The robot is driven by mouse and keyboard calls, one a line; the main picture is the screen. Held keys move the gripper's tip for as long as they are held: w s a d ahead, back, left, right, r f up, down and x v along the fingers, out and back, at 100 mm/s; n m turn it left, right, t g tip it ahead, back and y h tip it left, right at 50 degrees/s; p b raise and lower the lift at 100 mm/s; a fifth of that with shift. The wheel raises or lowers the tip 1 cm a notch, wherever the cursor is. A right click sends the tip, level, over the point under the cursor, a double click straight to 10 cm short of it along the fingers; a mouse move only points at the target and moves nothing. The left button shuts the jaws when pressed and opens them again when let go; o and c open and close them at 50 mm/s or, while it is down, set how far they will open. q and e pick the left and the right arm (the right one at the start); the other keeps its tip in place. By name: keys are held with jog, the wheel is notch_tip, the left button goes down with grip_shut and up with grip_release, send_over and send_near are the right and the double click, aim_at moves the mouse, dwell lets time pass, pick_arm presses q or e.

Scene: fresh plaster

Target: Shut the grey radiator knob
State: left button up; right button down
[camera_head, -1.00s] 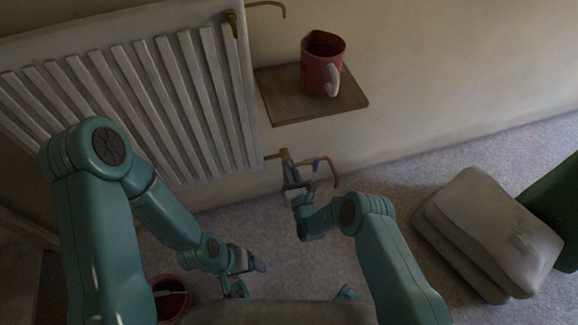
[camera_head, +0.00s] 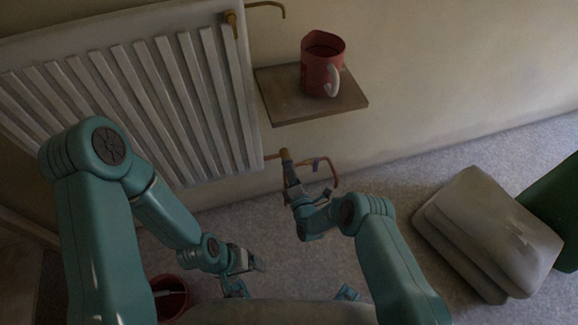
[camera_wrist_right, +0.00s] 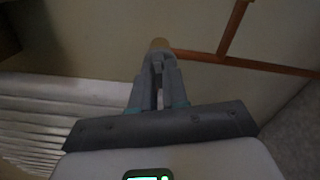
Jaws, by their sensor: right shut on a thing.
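The white radiator (camera_head: 150,90) hangs on the wall at the upper left of the head view. Its brass valve (camera_head: 285,154) sits by the lower right corner, and also shows just past my fingertips in the right wrist view (camera_wrist_right: 160,43). My right gripper (camera_head: 289,172) is at this valve, shut with its fingers in line with the valve. The grey knob is mostly hidden between the fingers, so its turn cannot be read. My left gripper (camera_head: 256,262) hangs low over the floor, away from the radiator; its jaws are too small to read.
A copper pipe (camera_head: 334,174) bends close beside my right gripper and crosses the right wrist view (camera_wrist_right: 228,45). A red mug (camera_head: 318,72) stands on a wooden shelf (camera_head: 290,112) above. Grey cushions (camera_head: 487,230) lie at right. A red bucket (camera_head: 172,300) stands at lower left.

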jog(key=shift+m, duration=2)
jog(key=c, duration=1.1)
grip_release()
jog(key=p+v, duration=0.6)
jog(key=v, duration=0.6)
jog(key=shift+r, duration=0.1)
